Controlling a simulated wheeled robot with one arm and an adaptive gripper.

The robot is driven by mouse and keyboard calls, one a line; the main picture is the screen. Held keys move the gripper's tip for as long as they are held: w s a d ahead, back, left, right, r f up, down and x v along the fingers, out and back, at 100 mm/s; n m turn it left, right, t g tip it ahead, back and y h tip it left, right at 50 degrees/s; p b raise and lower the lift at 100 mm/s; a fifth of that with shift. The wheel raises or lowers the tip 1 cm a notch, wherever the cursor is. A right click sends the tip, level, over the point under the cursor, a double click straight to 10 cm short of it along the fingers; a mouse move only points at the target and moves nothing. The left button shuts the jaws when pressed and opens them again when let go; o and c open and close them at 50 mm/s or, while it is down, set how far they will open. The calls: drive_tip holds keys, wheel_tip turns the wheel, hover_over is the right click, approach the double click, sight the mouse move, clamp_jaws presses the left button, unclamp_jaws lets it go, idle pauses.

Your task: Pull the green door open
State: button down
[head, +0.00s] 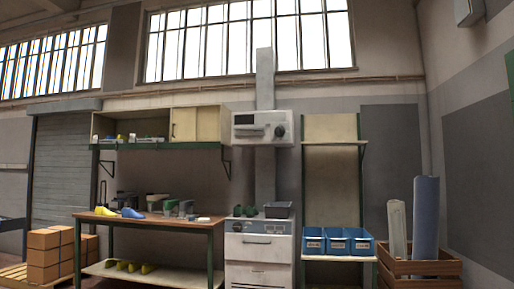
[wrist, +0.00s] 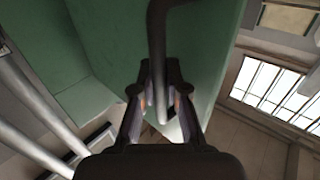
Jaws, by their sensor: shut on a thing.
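The green door (wrist: 100,30) fills the upper part of the wrist view, seen from very close. A dark grey bar handle (wrist: 157,28) bends down from the top edge and runs in front of the green surface. My gripper (wrist: 159,78) has a finger on each side of the bar and is shut on it. The fingers hide part of the bar, and its lower end shows between them. I cannot tell from this view how far the door stands open. The head view shows neither my gripper nor the handle.
In the wrist view, two pale tubes (wrist: 38,98) run at the left, and windows (wrist: 280,90) show at the right. The head view shows a workbench (head: 150,222), a white drawer cabinet (head: 258,247), blue bins (head: 337,242) and a wooden crate (head: 420,268) along the wall.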

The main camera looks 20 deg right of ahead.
drive_tip(key=shift+r, duration=0.1)
idle(0.3)
drive_tip(key=c, duration=1.2)
unclamp_jaws()
